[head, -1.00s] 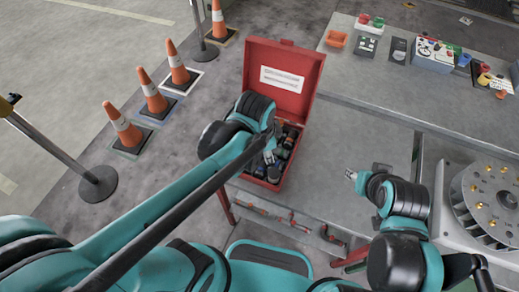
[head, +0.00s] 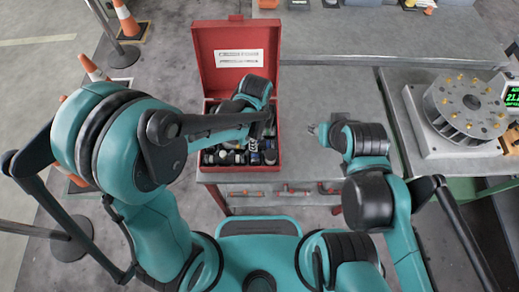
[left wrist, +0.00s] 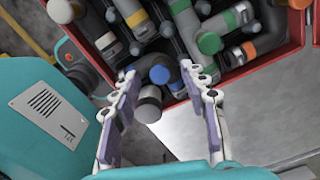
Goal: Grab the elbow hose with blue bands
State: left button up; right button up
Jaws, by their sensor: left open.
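A red box (head: 279,150) stands on the grey table with its lid open, holding several dark hose pieces with coloured bands. In the left wrist view, a dark hose piece with blue (left wrist: 159,74) lies at the box's near side, between and beyond my left fingertips. Its full shape is partly hidden among other pieces. My left gripper (left wrist: 158,72) is open, pointing down over it; I cannot tell whether a finger touches anything. In the head view, the left arm partly covers the box's contents. My right gripper (head: 314,129) is beside the box on its right, above the table, its jaws too small to judge.
Other pieces carry green (left wrist: 210,43) and orange (left wrist: 249,50) bands and crowd around the blue one. The red box wall (left wrist: 255,62) is close on the right. A round metal machine (head: 468,105) stands at the right. Traffic cones (head: 126,20) stand on the left.

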pick_arm(q)
jog(key=shift+f, duration=0.95)
grip_shut()
jog(key=shift+r, duration=0.15)
